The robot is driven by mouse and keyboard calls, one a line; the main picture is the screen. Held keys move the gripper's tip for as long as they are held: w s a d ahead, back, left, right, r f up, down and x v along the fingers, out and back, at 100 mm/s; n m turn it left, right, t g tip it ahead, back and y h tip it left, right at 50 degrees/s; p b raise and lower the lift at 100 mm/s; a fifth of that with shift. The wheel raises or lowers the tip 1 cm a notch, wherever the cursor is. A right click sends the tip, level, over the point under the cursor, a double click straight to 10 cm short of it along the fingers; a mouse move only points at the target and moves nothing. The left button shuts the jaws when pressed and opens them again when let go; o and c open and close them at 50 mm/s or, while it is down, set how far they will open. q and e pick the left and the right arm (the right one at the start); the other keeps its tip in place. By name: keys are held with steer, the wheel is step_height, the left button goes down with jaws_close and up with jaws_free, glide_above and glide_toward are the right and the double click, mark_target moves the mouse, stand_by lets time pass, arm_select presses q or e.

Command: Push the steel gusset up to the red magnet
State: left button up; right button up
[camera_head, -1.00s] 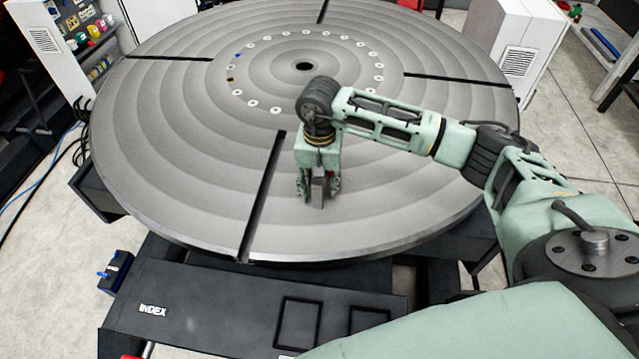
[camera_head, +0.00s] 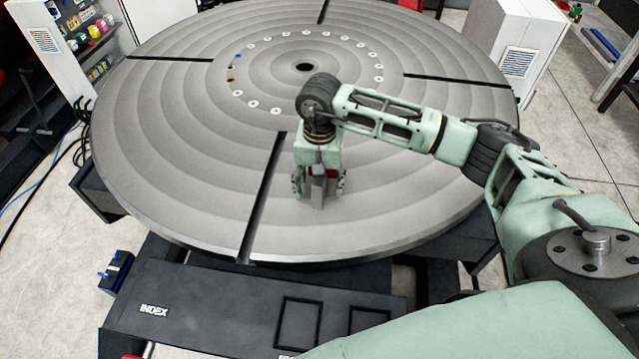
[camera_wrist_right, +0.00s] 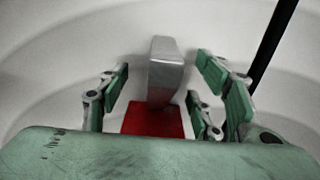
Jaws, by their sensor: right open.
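The steel gusset (camera_wrist_right: 165,72), a grey upright plate, stands on the round table between my right gripper's fingers. In the head view the gusset (camera_head: 319,190) shows as a small grey block below the wrist. The red magnet (camera_wrist_right: 153,121) lies right beside the gusset, on the side nearer my palm; their edges meet in the wrist view, but I cannot tell if they touch. In the head view only a sliver of red shows. My right gripper (camera_head: 320,185) is open, its fingers (camera_wrist_right: 164,84) apart on either side of the gusset. My left gripper is not in view.
The large round table (camera_head: 180,160) has dark radial slots; one (camera_head: 262,200) runs just left of my right gripper. Several small discs ring its centre hole (camera_head: 304,67). A dark panel marked INDEX (camera_head: 215,300) sits in front. The table's left half is clear.

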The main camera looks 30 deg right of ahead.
steer(key=shift+r+p, duration=1.15)
steer(key=shift+r, duration=1.85)
steer(key=shift+s+f, duration=0.1)
